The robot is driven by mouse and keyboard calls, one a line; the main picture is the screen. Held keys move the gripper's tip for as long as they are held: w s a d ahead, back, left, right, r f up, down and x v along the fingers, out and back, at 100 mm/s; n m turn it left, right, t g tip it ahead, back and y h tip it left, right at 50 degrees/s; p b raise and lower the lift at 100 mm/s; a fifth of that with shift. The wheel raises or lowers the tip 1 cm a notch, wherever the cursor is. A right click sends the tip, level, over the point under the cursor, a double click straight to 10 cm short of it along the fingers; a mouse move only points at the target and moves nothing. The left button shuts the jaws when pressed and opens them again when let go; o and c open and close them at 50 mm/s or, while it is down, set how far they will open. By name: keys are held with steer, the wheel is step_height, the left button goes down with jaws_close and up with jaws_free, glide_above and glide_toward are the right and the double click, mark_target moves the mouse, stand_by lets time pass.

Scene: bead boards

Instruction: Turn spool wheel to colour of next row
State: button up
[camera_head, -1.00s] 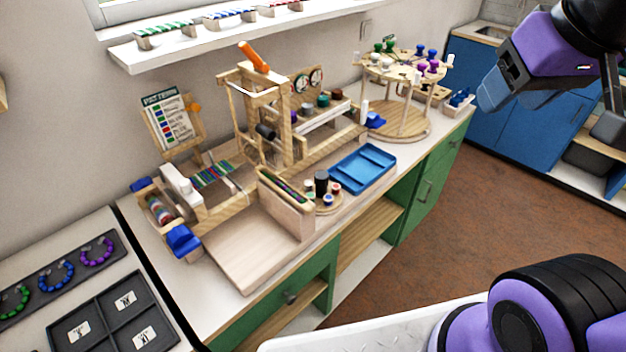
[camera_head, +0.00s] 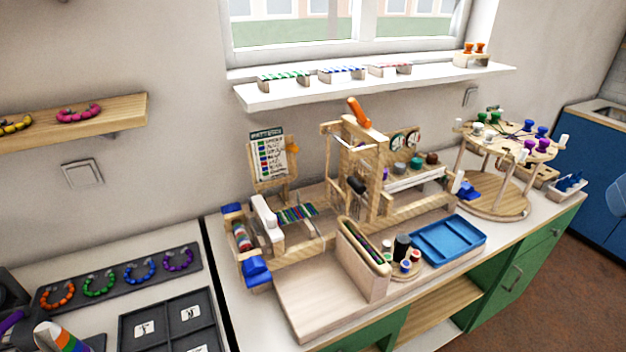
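A pattern card (camera_head: 271,158) stands upright on a wooden easel at the back of the wooden loom (camera_head: 360,205), with rows of coloured marks and an orange pointer (camera_head: 292,149) at its right edge. The marks are too small to read. A small round wooden disc (camera_head: 401,277) in front of the loom bears a black cylinder (camera_head: 402,247) and small red, blue and white spools. To the right, a two-tier round wooden stand (camera_head: 497,204) carries green, white, blue and purple pegs on top. I cannot tell which of these is the spool wheel. My gripper is not in view.
A blue tray (camera_head: 482,238) lies right of the small disc. A wooden block with a slot (camera_head: 362,262) stands to its left. A bare board (camera_head: 318,300) lies at the front. Left are bead rings on a dark rack (camera_head: 115,291). A white shelf (camera_head: 380,84) hangs above.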

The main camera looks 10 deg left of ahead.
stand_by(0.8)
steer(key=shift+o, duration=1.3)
